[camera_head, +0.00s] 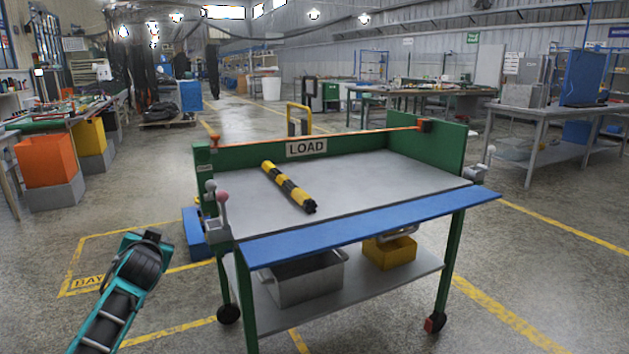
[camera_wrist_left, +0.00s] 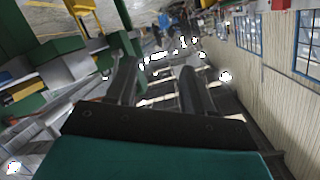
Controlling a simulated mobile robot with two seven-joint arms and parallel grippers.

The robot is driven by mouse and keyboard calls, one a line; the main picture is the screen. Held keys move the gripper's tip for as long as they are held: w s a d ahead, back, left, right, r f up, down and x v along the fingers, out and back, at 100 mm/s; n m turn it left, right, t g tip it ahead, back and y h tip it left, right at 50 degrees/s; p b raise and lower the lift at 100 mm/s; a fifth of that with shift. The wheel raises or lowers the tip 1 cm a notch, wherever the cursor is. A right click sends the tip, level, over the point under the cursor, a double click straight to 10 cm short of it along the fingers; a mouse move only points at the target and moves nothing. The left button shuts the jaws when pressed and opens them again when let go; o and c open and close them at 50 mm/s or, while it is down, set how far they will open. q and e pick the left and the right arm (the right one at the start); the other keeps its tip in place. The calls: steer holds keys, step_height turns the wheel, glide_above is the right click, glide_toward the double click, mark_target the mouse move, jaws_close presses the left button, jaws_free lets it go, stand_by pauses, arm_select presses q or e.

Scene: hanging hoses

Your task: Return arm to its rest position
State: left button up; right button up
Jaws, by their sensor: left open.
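My left arm (camera_head: 120,300), teal and black, comes in at the lower left of the head view, to the left of the green cart and apart from it. In the left wrist view my left gripper (camera_wrist_left: 155,75) shows two dark fingers spread apart with nothing between them. A short yellow-and-black striped hose (camera_head: 288,187) lies on the grey top of the cart (camera_head: 385,185), well away from the arm. My right arm and gripper do not show.
The cart has a "LOAD" sign (camera_head: 306,147), a blue front ledge (camera_head: 370,226) and knobbed levers (camera_head: 222,198) at its left corner. A grey bin (camera_head: 303,283) and a yellow bin (camera_head: 390,252) sit on its lower shelf. Floor left of the cart is mostly clear.

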arm_select(q)
steer(key=w+d+r+m+t+h, duration=0.1)
steer(key=w+d+m+t+h, duration=0.15)
steer(key=d+h, duration=0.2)
steer(key=s+d+f+g+h, duration=0.2)
steer(key=s+d+f, duration=0.6)
steer(key=s+f, duration=0.25)
steer(key=s+d+f+g+h, duration=0.1)
steer(key=s+d+f+h, duration=0.2)
steer(key=s+d+f, duration=0.7)
steer(key=s+d+f+g, duration=0.1)
steer(key=s+d, duration=0.1)
steer(key=s, duration=0.6)
steer(key=s+d+f+g, duration=0.1)
steer(key=s+d, duration=0.1)
steer(key=s, duration=0.6)
step_height(320, 180, up, 11)
steer(key=s+a+p, duration=0.1)
steer(key=a+p, duration=0.1)
steer(key=p, duration=1.3)
steer(key=shift+a, duration=0.25)
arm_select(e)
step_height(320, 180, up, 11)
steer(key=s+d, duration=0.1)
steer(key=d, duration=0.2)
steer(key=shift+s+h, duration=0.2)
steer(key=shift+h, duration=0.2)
